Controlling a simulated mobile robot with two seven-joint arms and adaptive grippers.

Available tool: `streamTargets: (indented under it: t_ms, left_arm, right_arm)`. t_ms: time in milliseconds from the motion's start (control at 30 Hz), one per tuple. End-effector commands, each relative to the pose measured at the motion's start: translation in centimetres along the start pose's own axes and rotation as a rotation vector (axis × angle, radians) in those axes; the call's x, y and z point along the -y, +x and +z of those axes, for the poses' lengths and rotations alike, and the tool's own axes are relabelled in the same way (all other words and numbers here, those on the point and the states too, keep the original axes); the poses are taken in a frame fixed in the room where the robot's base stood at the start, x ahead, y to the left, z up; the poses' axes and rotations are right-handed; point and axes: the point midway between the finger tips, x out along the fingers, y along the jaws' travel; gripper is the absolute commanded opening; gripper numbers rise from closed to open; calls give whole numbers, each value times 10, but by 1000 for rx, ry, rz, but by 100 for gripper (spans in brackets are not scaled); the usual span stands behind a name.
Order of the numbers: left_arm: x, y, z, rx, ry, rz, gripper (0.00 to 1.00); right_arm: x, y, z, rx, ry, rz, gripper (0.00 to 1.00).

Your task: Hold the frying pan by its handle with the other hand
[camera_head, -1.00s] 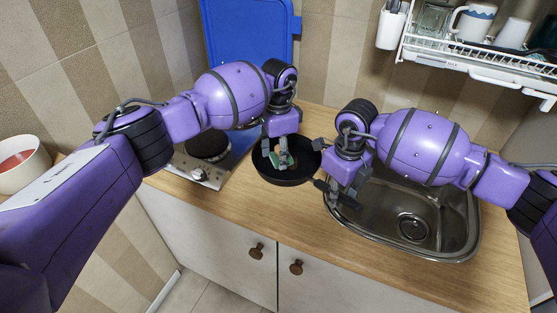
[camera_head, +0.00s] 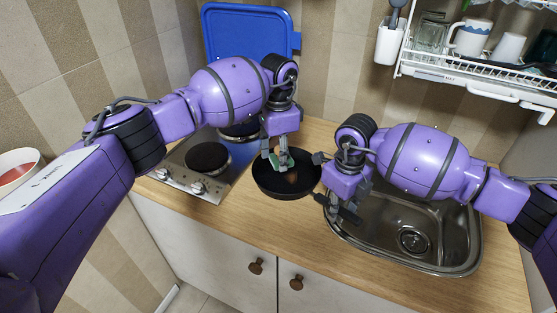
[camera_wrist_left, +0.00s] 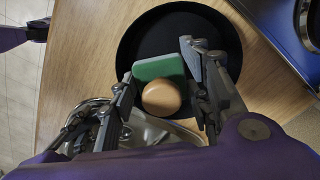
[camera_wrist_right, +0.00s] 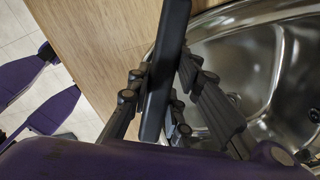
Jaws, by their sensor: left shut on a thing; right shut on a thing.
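The black frying pan (camera_head: 287,190) rests on the wooden worktop between the hob and the sink. My right gripper (camera_head: 341,210) is shut on its dark handle, which runs between the fingers in the right wrist view (camera_wrist_right: 165,75). My left gripper (camera_head: 277,164) is over the back of the pan, shut on a green block with a round tan knob (camera_wrist_left: 162,96). In the left wrist view, the block shows against the pan's black inside (camera_wrist_left: 150,45). I cannot tell whether the block touches the pan.
The hob (camera_head: 207,157) is left of the pan, with a raised blue lid (camera_head: 245,35) behind it. The steel sink (camera_head: 440,215) is under and beside my right arm. A dish rack (camera_head: 480,75) with cups hangs at upper right. The worktop front is clear.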

Motion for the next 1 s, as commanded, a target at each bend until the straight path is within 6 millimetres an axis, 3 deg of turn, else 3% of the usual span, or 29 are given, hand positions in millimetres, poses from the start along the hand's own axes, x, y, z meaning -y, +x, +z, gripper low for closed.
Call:
streamTargets:
  t_ms: [400,433,567,867,1000]
  left_arm:
    - [0,0,0,0,-1,1,15]
    - [0,0,0,0,0,1,15]
    - [0,0,0,0,0,1,15]
    - [0,0,0,0,0,1,15]
    - [0,0,0,0,0,0,15]
  right_arm:
    - [0,0,0,1,1,0,0]
    - [0,0,0,1,0,0,23]
    - [0,0,0,1,0,0,40]
    - [0,-1,0,1,0,0,41]
    - [1,-11,1,2,-1,-2,41]
